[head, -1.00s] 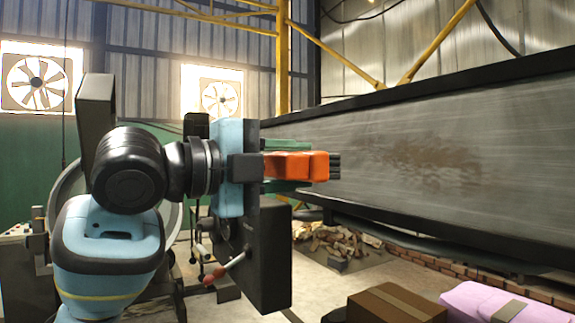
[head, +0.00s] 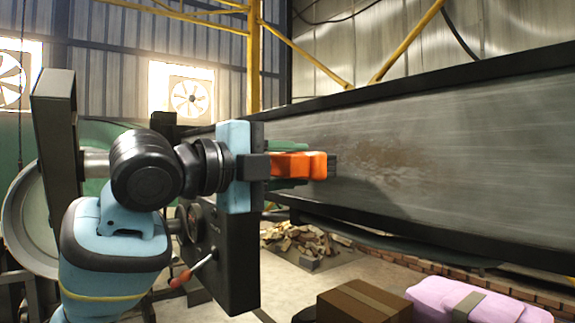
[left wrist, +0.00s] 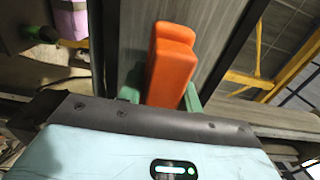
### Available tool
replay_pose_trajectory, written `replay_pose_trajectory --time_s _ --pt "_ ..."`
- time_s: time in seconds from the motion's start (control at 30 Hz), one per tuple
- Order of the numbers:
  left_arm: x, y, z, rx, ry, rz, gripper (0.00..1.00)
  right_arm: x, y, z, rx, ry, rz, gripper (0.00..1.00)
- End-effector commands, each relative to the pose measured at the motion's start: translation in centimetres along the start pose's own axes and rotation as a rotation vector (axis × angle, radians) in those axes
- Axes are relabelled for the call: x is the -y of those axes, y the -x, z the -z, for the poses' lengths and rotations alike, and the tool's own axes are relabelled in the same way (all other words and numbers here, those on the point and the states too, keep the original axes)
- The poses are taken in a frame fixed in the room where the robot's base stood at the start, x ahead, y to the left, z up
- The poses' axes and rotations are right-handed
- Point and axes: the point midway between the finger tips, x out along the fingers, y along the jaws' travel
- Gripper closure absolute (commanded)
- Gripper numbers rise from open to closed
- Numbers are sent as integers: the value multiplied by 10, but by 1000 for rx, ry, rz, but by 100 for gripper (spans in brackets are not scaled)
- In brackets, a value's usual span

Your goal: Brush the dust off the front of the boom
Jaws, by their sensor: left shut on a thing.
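The boom (head: 460,150) is a long grey beam with black edges, running from the middle to the right of the head view. A brown dust patch (head: 400,165) lies on its front face. My left gripper (head: 290,166) is shut on an orange brush (head: 300,163). The brush's dark bristles point right, at the left edge of the dust patch; I cannot tell whether they touch the face. In the left wrist view the orange brush (left wrist: 170,65) stands between the green fingers in front of the grey boom (left wrist: 207,35); its bristles are hidden. My right gripper is not in view.
A cardboard box (head: 365,303) and a pink bundle (head: 470,300) are at the bottom right, below the boom. A rubble pile (head: 305,242) lies on the floor behind. A low brick row (head: 450,272) runs under the boom. Yellow poles (head: 253,60) stand behind.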

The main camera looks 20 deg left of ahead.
Motion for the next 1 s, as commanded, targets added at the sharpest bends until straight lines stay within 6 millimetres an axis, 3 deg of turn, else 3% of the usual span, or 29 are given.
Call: replay_pose_trajectory --time_s 1.0 --pt "0 -11 0 0 0 0 84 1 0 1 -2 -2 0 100"
